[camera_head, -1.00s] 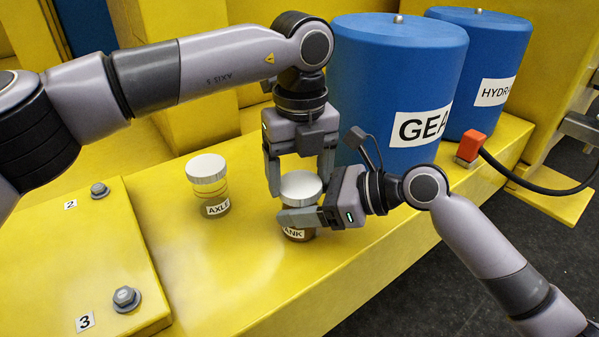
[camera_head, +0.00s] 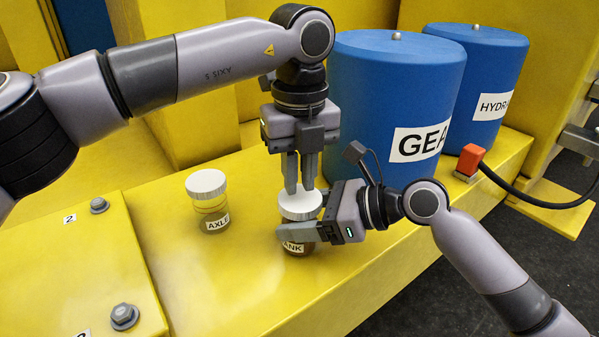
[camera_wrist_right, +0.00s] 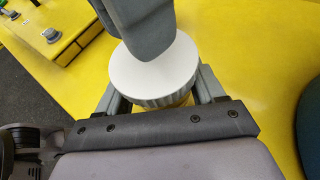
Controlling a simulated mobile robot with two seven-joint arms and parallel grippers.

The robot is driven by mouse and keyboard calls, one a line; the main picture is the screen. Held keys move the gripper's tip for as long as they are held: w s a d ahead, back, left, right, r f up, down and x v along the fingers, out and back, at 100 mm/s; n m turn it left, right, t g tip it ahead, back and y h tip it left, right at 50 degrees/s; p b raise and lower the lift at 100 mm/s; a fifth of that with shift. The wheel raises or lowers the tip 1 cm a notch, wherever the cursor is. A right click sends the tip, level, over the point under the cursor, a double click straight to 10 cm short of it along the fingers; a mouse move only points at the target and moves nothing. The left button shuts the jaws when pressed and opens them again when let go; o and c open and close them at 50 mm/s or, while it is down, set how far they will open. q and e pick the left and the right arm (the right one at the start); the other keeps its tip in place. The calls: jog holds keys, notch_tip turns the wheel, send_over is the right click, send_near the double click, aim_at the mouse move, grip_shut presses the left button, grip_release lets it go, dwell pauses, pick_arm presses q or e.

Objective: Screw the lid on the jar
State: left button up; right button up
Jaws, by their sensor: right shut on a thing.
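A clear jar with a label ending in "ANK" (camera_head: 297,248) stands on the yellow ledge with a white lid (camera_head: 300,203) on top. The lid looks level; its thread is hidden. My right gripper (camera_head: 292,236) is shut around the jar below the lid. In the right wrist view the lid (camera_wrist_right: 150,80) sits between and above the right fingers. My left gripper (camera_head: 301,188) points down over the lid, its fingers close together with nothing visible between them. Its tips overlap the lid's far part in the picture; I cannot tell whether they touch it.
A second lidded jar marked "AXLE" (camera_head: 208,205) stands to the left. Two blue drums (camera_head: 390,95) (camera_head: 490,75) and a red block (camera_head: 469,160) with a black cable are at the right. A raised yellow plate with bolts (camera_head: 60,270) is at the left. The ledge's front is clear.

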pick_arm(q)
jog(key=shift+r, duration=2)
jog(key=o, duration=0.9)
jog(key=shift+c, duration=0.2)
jog(key=o, duration=0.5)
jog(key=shift+n, duration=0.4)
jog(key=shift+o, duration=0.3)
jog(key=n, duration=0.2)
jog(key=r+n, duration=0.1)
jog(key=n, duration=0.2)
jog(key=shift+n, duration=0.3)
jog(key=n, duration=0.5)
jog(key=shift+d+r+n, duration=0.1)
jog(key=shift+r+n, duration=0.25)
jog(key=shift+n, duration=0.05)
jog(key=shift+f, duration=4.05)
